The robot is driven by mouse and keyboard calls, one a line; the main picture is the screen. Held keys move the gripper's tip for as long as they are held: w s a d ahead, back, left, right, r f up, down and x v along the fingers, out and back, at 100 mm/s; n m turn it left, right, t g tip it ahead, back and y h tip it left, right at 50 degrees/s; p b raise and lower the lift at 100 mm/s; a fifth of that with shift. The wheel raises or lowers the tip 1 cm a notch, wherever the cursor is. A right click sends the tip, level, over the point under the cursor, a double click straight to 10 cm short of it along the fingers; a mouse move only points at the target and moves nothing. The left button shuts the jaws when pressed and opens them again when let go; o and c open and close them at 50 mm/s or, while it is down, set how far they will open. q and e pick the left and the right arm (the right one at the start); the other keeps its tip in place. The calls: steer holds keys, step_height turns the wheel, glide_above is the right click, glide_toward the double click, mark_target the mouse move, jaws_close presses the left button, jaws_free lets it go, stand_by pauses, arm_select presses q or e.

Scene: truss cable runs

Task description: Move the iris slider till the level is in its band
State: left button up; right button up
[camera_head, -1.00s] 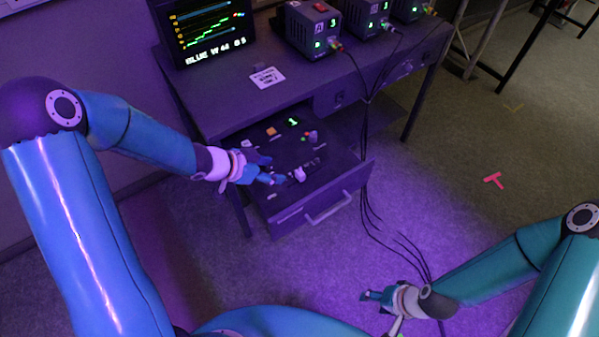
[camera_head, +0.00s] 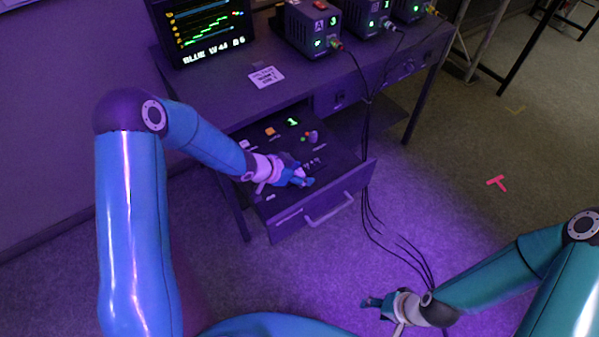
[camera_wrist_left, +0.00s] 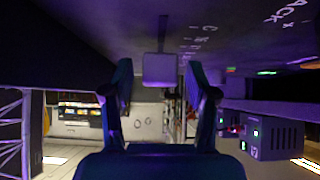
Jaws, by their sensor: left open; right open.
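In the head view my left gripper (camera_head: 301,178) is open over the control panel (camera_head: 267,149) in the pulled-out drawer, and it hides part of the panel. In the left wrist view a pale square slider knob (camera_wrist_left: 158,68) stands between the fingertips of my left gripper (camera_wrist_left: 160,72), with a gap on each side. A dark slot (camera_wrist_left: 162,32) runs from the knob along the panel. The monitor (camera_head: 208,30) shows coloured level traces above a text line starting "BLUE W"; its digits are hard to read. My right gripper (camera_head: 374,302) is open, low over the floor.
The drawer (camera_head: 318,201) juts out below the desk (camera_head: 300,88). Control boxes (camera_head: 313,27) and a small card (camera_head: 266,77) are on the desk. Black cables (camera_head: 367,170) hang by the drawer's right side. A red mark (camera_head: 497,183) lies on open floor.

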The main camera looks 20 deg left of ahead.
arm_select(q)
jaws_close()
steer(key=shift+w+d, duration=0.2)
steer(key=shift+d, duration=0.05)
steer(key=shift+w, duration=0.25)
jaws_free()
steer(key=shift+s+r, duration=0.1)
steer(key=shift+s, duration=0.05)
steer(key=v, duration=1.1)
steer(key=shift+s+a, duration=0.2)
steer(key=shift+s, duration=0.05)
